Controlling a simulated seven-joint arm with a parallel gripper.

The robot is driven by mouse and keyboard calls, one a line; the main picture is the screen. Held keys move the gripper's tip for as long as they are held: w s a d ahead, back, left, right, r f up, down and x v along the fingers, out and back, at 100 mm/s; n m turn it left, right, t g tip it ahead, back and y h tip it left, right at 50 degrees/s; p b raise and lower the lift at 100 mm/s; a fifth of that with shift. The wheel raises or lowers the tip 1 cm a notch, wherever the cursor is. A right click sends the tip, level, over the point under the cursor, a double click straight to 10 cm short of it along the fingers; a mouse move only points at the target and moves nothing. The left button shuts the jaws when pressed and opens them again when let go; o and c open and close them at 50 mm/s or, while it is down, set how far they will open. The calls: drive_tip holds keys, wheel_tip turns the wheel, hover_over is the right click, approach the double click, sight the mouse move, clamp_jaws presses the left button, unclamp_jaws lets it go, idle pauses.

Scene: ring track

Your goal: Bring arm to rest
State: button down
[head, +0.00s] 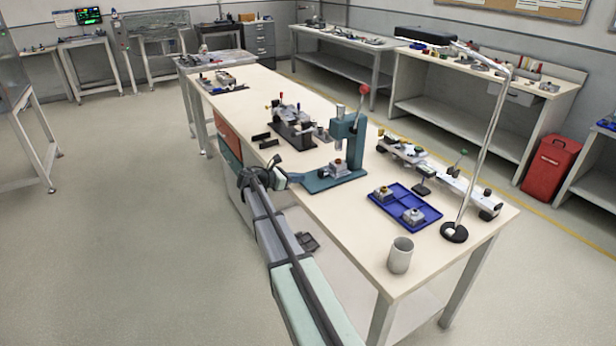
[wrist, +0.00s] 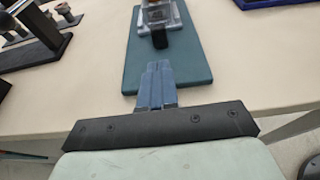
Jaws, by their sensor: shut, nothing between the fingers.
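My gripper (head: 298,180) is at the near long edge of the workbench, beside the green base plate of the press (head: 346,150). In the wrist view my gripper (wrist: 157,68) has its two blue fingers together with nothing between them. They point at the green plate (wrist: 143,55), and their tips look close to its near edge; I cannot tell whether they touch. A small metal block with a dark front (wrist: 160,18) sits on that plate, beyond the fingertips. The same block (head: 338,168) shows under the press in the head view.
A blue tray (head: 434,213) holds two small blocks. A grey cup (head: 400,256) and a lamp base (head: 454,232) stand near the bench's right end. A dark fixture (head: 290,133) stands left of the press. Open floor (head: 130,220) lies left of the bench.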

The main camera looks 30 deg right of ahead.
drive_tip(key=v, duration=0.7)
drive_tip(key=shift+a, duration=0.25)
drive_tip(key=s+a+f+m+y, duration=0.45)
drive_tip(key=s+f+m, duration=0.2)
drive_tip(key=f, duration=0.25)
drive_tip(key=s+a+f+m+y, duration=0.3)
drive_tip(key=s+a+f+m, duration=0.3)
drive_tip(key=f, duration=0.3)
drive_tip(key=s+a+f+m+y, duration=0.4)
drive_tip(key=s+a+f+m, duration=0.15)
drive_tip(key=s+f, duration=0.3)
drive_tip(key=s+a+f+g+y, duration=0.1)
drive_tip(key=s+f, duration=0.5)
drive_tip(key=s, duration=0.7)
drive_tip(key=s+a+f+g+y, duration=0.1)
drive_tip(key=s+a+f+g, duration=0.2)
drive_tip(key=s, duration=0.9)
drive_tip(key=s+a+f+g+y, duration=0.1)
drive_tip(key=s+a+f, duration=0.4)
drive_tip(key=s, duration=0.8)
wheel_tip(320, 180, down, 4)
drive_tip(key=shift+s+r+g, duration=0.1)
drive_tip(key=shift+s+g, duration=0.2)
drive_tip(key=shift+g, duration=0.6)
